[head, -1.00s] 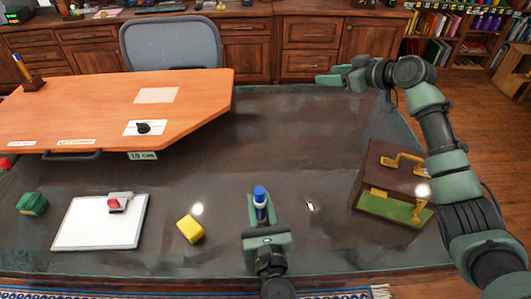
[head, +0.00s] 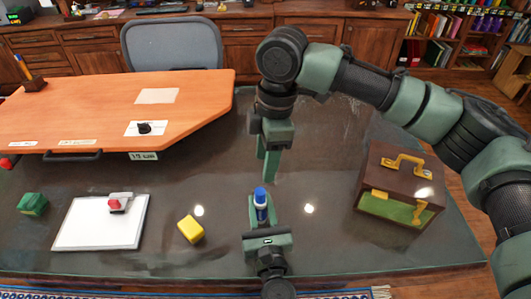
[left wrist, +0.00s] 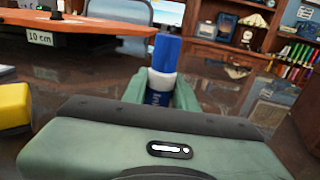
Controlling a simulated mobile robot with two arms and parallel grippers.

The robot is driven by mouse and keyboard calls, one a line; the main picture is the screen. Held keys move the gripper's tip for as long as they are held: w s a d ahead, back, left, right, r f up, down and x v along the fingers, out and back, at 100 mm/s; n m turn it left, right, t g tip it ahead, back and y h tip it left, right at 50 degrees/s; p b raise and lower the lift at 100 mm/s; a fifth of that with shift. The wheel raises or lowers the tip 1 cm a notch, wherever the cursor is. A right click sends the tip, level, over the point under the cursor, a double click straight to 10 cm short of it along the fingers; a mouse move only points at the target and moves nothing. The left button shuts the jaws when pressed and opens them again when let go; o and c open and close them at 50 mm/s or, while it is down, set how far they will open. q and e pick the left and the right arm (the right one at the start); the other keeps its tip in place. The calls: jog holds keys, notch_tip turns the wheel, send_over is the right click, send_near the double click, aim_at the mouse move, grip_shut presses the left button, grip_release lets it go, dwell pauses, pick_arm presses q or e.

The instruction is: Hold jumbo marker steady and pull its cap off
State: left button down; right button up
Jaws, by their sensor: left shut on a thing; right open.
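The jumbo marker (head: 262,209) stands upright above the dark table, white and blue with a blue cap (head: 261,193) on top. My left gripper (head: 262,216) is shut on its body from the front. The marker also shows in the left wrist view (left wrist: 161,84), cap (left wrist: 166,52) on, with its lower part hidden behind the gripper body. My right gripper (head: 268,166) is open and empty, pointing down just behind and above the cap. A gap shows between its fingers and the cap in the head view, but the depth is uncertain.
A yellow block (head: 190,229) lies left of the marker. A white board (head: 98,222) with a red-and-white item and a green block (head: 32,203) are further left. A brown case (head: 400,188) stands right. An orange desk (head: 120,105) lies behind.

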aim_at(260, 191)
jog(key=f, duration=0.3)
jog(key=a+f, duration=0.1)
jog(key=f, duration=0.7)
jog(key=shift+s+a, duration=0.1)
jog(key=shift+a, duration=0.1)
jog(key=shift+r, duration=0.1)
grip_shut()
